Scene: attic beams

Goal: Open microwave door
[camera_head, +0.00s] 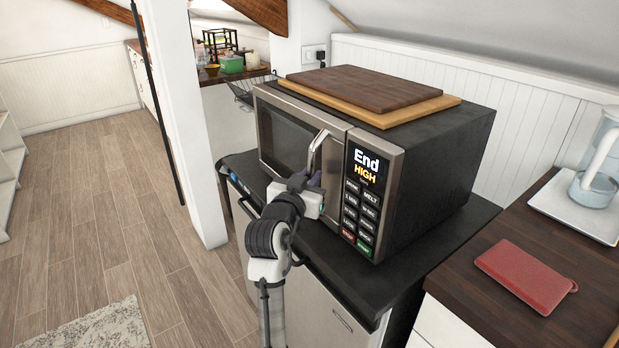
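The microwave (440,165) stands on a black-topped cabinet, with its front facing left and toward me. Its door (283,138) has a dark window and looks shut, flush with the control panel (366,195). The silver door handle (318,146) is upright near the door's right edge, beside the panel. My gripper (309,179) is at the lower part of the handle, in front of the door. Its fingers are small and partly hidden by the gripper's body, so I cannot tell whether they are closed around the handle.
Two wooden boards (365,88) lie on the microwave. A wooden counter at right holds a red case (525,275) and a white appliance (598,165). A white post (185,120) stands behind left. The wooden floor (90,220) at left is mostly open, with a rug (95,328).

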